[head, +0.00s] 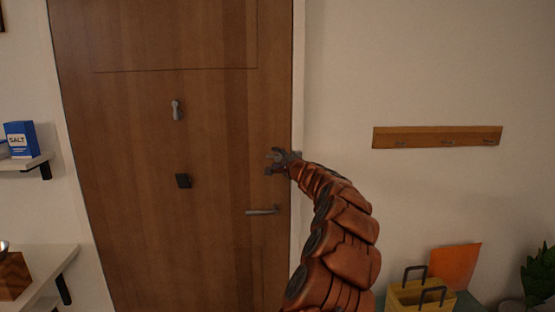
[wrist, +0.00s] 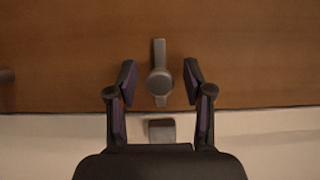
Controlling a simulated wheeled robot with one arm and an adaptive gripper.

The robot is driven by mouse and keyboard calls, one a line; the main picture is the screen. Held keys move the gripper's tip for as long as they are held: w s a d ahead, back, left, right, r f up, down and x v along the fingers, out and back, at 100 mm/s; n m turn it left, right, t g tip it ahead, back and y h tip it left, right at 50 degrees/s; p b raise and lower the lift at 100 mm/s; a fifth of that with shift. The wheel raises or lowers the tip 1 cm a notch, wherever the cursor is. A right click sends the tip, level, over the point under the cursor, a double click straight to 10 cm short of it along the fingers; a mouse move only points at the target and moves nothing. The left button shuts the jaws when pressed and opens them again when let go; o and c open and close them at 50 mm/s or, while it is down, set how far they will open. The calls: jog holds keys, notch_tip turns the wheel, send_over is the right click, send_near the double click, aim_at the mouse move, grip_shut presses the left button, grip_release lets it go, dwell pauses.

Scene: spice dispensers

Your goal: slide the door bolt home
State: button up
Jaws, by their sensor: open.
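The wooden door (head: 140,220) fills the left half of the head view. My gripper (head: 276,162) is at the door's right edge, above the lever handle (head: 262,211). In the wrist view my gripper (wrist: 160,76) is open, with one finger on each side of the door bolt (wrist: 159,84). The bolt is a grey bar with a round knob, and I see a gap between the knob and each finger. A grey keeper block (wrist: 161,130) sits on the pale frame, apart from the knob. In the head view my gripper largely hides the bolt.
A grey fitting (head: 177,110) and a dark square plate (head: 183,180) are on the door. A hook rail (head: 437,137) is on the right wall. A yellow toolbox-like container (head: 420,296) stands low right. A salt box (head: 20,140) is on a left shelf.

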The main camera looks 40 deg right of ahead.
grip_shut()
dwell(0.4)
